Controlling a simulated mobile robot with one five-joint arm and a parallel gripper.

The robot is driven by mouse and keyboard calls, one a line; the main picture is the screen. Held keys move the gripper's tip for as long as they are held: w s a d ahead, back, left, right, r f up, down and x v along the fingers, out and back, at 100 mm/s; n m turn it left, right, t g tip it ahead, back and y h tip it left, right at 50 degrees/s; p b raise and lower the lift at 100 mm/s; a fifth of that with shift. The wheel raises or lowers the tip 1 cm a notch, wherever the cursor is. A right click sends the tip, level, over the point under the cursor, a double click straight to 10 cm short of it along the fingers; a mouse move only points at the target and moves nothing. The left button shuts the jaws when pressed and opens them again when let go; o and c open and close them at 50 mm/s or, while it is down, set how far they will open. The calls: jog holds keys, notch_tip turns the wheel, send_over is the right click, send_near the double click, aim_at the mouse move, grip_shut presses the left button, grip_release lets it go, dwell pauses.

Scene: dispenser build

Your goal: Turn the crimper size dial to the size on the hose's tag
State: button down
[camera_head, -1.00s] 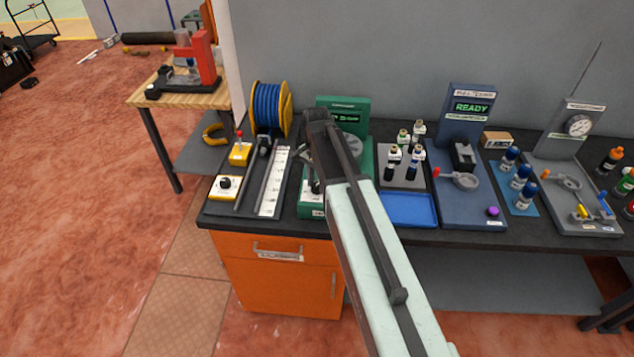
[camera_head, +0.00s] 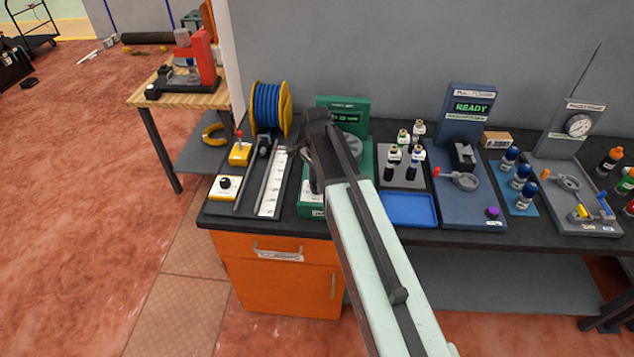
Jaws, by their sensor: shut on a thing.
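The green machine (camera_head: 367,160), which I take for the crimper, stands on the dark bench, with a lit display (camera_head: 346,117) whose text is too small to read and a grey round part below it. Blue hose is wound on a yellow reel (camera_head: 270,108) at the back left. I cannot make out a hose tag.
A cutting bench with a white ruler strip (camera_head: 271,185) and a yellow box with a black knob (camera_head: 228,184) lie to the left. Bottles, a blue tray (camera_head: 408,209) and a blue READY station (camera_head: 468,110) stand to the right. An orange cabinet (camera_head: 280,270) is below.

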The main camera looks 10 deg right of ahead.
jog(key=c, duration=1)
grip_release()
jog(key=shift+o, duration=0.2)
notch_tip(320, 180, up, 8)
jog(key=p, duration=0.8)
jog(key=shift+f, duration=0.1)
